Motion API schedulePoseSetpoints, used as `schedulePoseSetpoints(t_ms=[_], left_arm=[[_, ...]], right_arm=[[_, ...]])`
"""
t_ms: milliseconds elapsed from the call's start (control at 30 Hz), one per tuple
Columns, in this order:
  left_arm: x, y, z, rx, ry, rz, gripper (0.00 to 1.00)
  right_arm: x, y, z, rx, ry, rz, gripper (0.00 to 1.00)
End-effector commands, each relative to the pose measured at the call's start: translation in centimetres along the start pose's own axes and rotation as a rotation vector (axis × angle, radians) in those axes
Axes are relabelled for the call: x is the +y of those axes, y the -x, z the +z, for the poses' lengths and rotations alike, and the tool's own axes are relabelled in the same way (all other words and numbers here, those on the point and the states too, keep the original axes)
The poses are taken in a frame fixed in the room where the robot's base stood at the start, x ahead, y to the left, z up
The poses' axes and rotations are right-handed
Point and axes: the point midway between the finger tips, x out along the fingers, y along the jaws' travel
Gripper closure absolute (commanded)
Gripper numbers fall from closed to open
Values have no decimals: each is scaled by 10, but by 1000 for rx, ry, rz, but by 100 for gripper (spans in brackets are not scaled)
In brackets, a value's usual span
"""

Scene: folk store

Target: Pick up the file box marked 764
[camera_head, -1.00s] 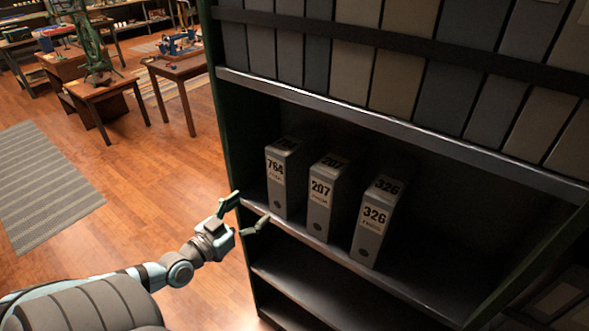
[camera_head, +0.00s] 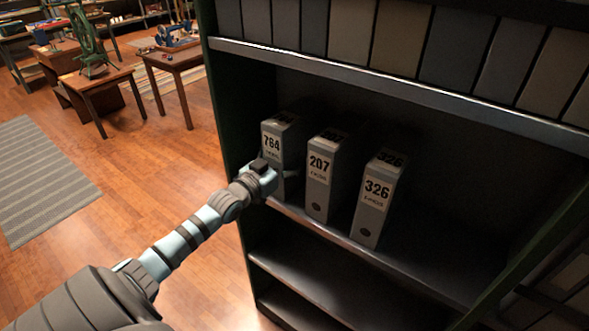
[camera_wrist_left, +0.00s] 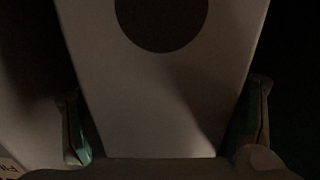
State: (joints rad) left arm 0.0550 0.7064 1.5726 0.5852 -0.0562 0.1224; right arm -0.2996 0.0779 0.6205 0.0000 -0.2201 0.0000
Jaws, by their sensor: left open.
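The grey file box marked 764 (camera_head: 272,137) stands upright at the left end of the shelf in the head view. My left gripper (camera_head: 276,176) is in front of its lower part and hides that part. In the left wrist view the box's pale front with a dark round hole (camera_wrist_left: 160,110) fills the middle. The open fingers of the left gripper (camera_wrist_left: 165,130) show on either side of it. I cannot tell whether they touch the box. My right gripper is not in view.
File boxes marked 207 (camera_head: 319,170) and 326 (camera_head: 376,195) stand to the right on the same shelf (camera_head: 330,238), with a narrow gap beside 764. The dark cabinet side wall (camera_head: 231,130) is close on the left. A row of boxes fills the shelf above.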

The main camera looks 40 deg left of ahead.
Motion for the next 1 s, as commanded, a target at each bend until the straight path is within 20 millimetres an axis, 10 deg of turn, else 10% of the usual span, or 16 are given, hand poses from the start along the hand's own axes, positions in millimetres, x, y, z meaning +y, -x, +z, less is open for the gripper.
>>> schedulePoseSetpoints(t_ms=[267, 733, 1000], left_arm=[[0, -4, -2, 0, -2, 1, 23], [0, -4, -3, 0, -1, 1, 98], [0, -4, -10, 5, -2, 3, 98]], right_arm=[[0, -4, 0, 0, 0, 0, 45], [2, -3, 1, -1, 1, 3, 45], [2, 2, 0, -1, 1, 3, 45]])
